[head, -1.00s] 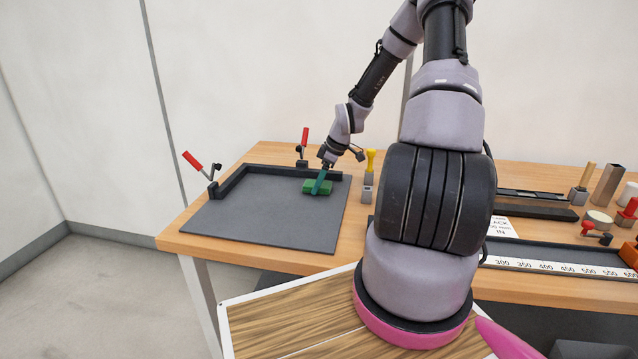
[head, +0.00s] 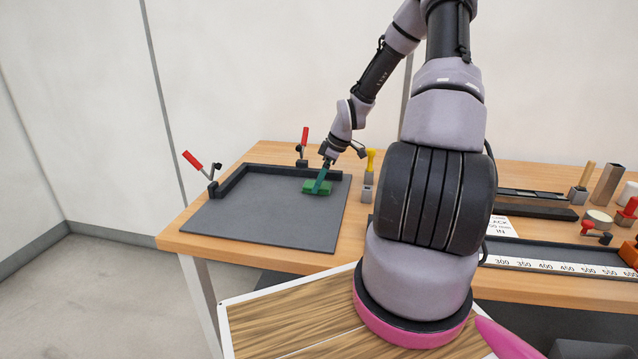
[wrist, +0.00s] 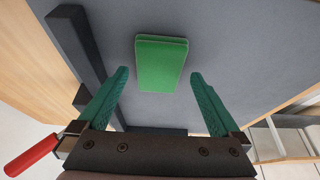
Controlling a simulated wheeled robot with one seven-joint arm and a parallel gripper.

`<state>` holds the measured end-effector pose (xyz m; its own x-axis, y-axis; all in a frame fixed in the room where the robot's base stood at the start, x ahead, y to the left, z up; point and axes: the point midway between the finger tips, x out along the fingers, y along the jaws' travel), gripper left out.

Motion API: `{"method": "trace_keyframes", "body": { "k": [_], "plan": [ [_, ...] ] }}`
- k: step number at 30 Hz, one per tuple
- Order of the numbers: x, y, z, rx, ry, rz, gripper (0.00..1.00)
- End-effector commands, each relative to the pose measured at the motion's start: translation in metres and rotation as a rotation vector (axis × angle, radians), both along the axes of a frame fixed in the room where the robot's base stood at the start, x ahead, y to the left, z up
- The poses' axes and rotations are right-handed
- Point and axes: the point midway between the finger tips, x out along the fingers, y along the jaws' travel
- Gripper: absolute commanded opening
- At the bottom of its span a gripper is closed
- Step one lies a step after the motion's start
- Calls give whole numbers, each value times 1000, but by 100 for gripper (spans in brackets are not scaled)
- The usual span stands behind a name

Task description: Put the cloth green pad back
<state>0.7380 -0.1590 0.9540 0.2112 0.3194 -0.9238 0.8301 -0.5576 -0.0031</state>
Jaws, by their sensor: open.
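The green pad (head: 316,188) lies flat on the dark grey mat (head: 262,217), near the mat's back right corner. In the wrist view the pad (wrist: 162,63) is a green block lying ahead of the fingertips, roughly centred between their lines. My gripper (wrist: 158,78) has two teal fingers spread wide apart with nothing between them. In the head view my gripper (head: 321,180) is right at the pad and hides part of it. Whether a finger touches the pad cannot be told from the head view.
A black raised fence runs along the mat's left and back edges. Red-handled clamps (head: 304,137) (head: 193,160) stand by it. A yellow-handled tool (head: 370,160) stands right of the mat. A scale strip (head: 560,265) and several tools lie further right. The mat's front is clear.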

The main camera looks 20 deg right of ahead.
Motion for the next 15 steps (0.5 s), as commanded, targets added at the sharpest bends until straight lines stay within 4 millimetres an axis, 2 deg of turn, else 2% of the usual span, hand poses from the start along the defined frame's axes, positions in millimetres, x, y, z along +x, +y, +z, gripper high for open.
{"method": "trace_keyframes", "body": {
  "k": [9, 15],
  "plan": [
    [-14, -25, 64, -3, -5, -6, 100],
    [-20, -33, 91, -3, -4, -3, 100]
  ]
}}
